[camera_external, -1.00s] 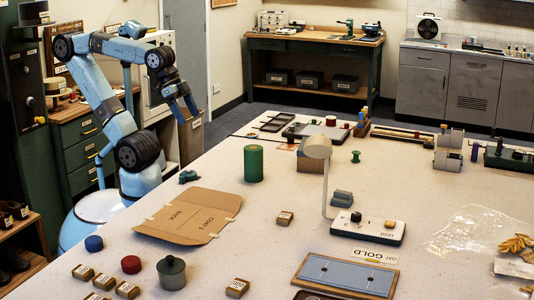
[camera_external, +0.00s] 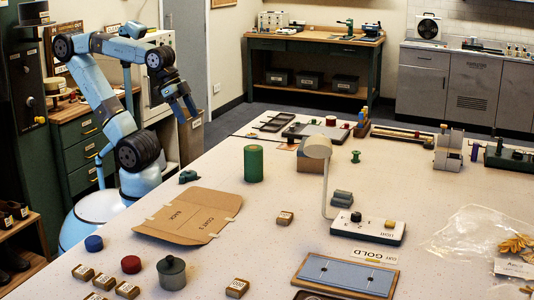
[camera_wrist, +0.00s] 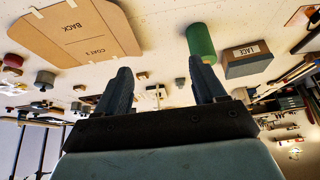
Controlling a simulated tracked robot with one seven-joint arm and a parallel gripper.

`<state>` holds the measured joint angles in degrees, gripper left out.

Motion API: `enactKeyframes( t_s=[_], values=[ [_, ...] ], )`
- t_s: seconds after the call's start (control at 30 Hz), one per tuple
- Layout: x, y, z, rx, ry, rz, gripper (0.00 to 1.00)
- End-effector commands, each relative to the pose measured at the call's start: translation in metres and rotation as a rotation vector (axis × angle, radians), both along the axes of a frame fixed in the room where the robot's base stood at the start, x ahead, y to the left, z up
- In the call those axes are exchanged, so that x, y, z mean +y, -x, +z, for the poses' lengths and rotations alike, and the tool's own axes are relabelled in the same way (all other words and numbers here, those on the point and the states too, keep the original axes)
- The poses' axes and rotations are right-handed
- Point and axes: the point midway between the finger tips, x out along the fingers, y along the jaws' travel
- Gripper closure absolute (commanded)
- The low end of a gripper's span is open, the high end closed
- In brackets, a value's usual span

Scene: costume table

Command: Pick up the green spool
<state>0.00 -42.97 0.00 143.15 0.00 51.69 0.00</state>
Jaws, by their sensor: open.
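A small green spool (camera_external: 356,157) with flared ends stands upright on the table, right of the lamp head. A larger plain green cylinder (camera_external: 253,163) stands upright nearer to my arm; it also shows in the wrist view (camera_wrist: 201,43) beyond the right finger. My gripper (camera_external: 188,110) is raised at the table's far left side, well away from both green things. In the wrist view its two fingers (camera_wrist: 160,75) are spread with nothing between them. I cannot make out the small spool in the wrist view.
A white lamp (camera_external: 317,148) with a thin stem rises left of the small spool. A box labelled LACE (camera_wrist: 246,59) stands near the cylinder. A cardboard pattern piece (camera_external: 190,217) lies flat at the left.

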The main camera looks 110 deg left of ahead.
Motion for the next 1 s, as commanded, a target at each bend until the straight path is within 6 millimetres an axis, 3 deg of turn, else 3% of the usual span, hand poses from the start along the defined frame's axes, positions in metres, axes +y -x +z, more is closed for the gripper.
enactKeyframes(
  t_s=[0.13,0.3,0.47,0.67,1.0],
  values=[
    [0.0,-0.001,0.018,-0.004,0.0,0.0,0.3],
    [0.0,-0.003,0.055,0.002,0.008,0.011,0.3],
    [0.002,-0.025,0.064,0.032,0.082,0.109,0.3],
    [0.006,-0.06,0.081,0.076,0.201,0.26,0.3],
    [0.037,-0.154,0.111,0.178,0.495,0.619,0.3]
  ],
)
